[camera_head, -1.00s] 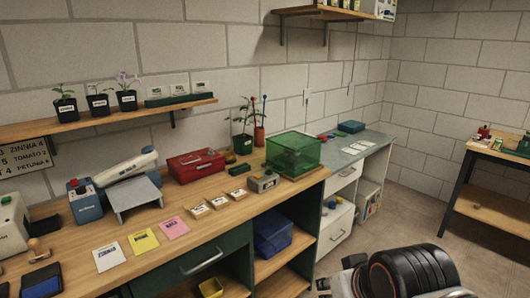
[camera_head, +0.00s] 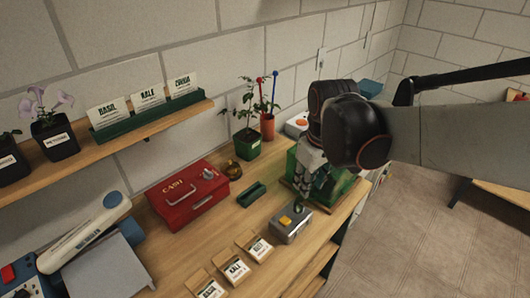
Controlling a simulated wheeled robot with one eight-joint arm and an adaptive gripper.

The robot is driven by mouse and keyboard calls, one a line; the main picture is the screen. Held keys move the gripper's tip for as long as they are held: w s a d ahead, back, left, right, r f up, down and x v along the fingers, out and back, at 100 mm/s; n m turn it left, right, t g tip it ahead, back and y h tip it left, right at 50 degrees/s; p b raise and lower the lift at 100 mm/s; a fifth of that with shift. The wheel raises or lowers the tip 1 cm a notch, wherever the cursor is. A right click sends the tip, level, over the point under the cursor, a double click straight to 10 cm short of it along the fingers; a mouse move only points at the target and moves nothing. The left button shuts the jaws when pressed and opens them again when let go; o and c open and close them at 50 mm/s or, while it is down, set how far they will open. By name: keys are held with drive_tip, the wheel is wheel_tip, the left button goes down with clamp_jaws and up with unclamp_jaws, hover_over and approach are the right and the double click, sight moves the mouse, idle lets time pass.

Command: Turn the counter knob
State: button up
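A small grey box (camera_head: 291,226) with a yellow-orange button (camera_head: 285,221) sits on the wooden counter, right of the seed packets. A small dark green rounded part (camera_head: 298,207) shows at its back edge; I cannot tell for sure whether it is the knob. My gripper (camera_head: 304,190) points down just behind and above the box, in front of the green translucent case (camera_head: 345,190). Its fingers are small and partly hidden by my wrist, so whether they are open or touching the box is unclear.
A red cash box (camera_head: 188,196), a small green block (camera_head: 251,194) and a brass bell-like object (camera_head: 232,170) stand left of the grey box. A potted plant (camera_head: 247,146) stands behind. Seed packets (camera_head: 234,268) lie in front. Bare counter lies between the cash box and packets.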

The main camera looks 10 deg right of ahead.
sight(299, 204)
drive_tip(key=w+n+g+p, duration=0.2)
drive_tip(key=w+p, duration=0.2)
drive_tip(key=w, duration=0.1)
drive_tip(key=f+b, duration=0.3)
drive_tip(key=f, duration=1)
drive_tip(key=shift+s+f, duration=0.2)
clamp_jaws()
